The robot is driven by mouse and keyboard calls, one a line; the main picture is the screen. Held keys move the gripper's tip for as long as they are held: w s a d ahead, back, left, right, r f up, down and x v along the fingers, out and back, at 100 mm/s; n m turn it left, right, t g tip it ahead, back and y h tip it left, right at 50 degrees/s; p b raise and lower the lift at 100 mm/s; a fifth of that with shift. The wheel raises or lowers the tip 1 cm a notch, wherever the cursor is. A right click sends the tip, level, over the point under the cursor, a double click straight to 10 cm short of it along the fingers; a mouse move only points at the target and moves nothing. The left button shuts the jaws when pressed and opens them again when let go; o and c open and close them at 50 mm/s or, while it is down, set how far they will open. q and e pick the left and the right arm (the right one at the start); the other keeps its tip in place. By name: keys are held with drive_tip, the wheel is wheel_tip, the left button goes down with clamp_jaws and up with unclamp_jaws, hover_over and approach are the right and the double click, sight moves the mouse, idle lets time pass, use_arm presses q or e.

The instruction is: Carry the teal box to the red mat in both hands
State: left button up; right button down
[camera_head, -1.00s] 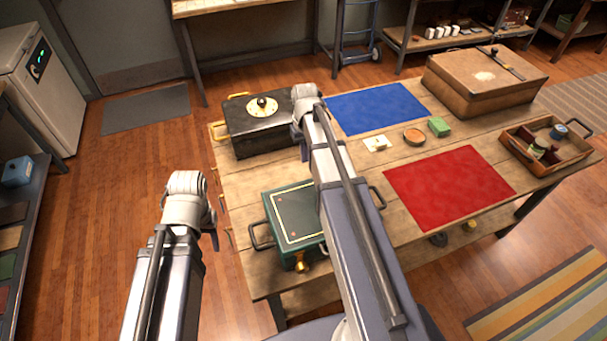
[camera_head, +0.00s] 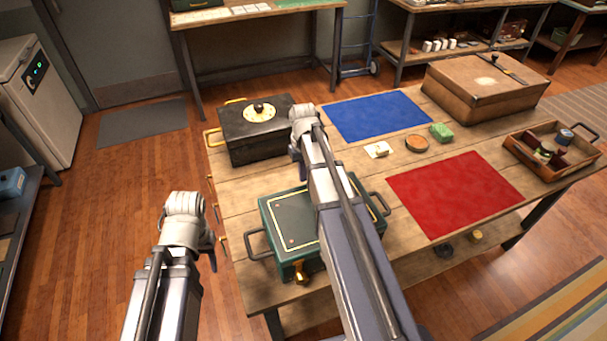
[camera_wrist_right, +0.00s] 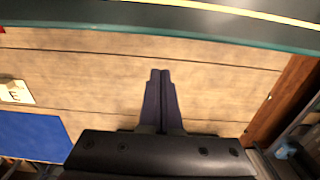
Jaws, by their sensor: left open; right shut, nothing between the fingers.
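The teal box (camera_head: 281,219), dark with a thin line border on its lid and a handle at each end, stands on the near part of the wooden table. My right arm crosses in front of it and hides part of it. The red mat (camera_head: 455,192) lies bare to its right. My right gripper (camera_wrist_right: 160,73) is shut and empty over bare planks beyond the box, whose edge (camera_wrist_right: 180,18) spans the top of the right wrist view. My left gripper (camera_head: 211,259) is left of the box, apart from its left handle; it is open, its fingers mostly hidden.
A black chest (camera_head: 240,146) stands behind the box. A big brown case (camera_head: 484,90) and an open tray (camera_head: 524,159) are at the right.

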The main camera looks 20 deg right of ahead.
wheel_tip(320, 180, down, 3)
drive_tip(key=shift+f+b, duration=0.1)
drive_tip(key=shift+b, duration=1)
drive_tip(key=s, duration=0.4)
drive_tip(key=shift+a, duration=0.15)
use_arm(q)
wheel_tip(320, 180, down, 3)
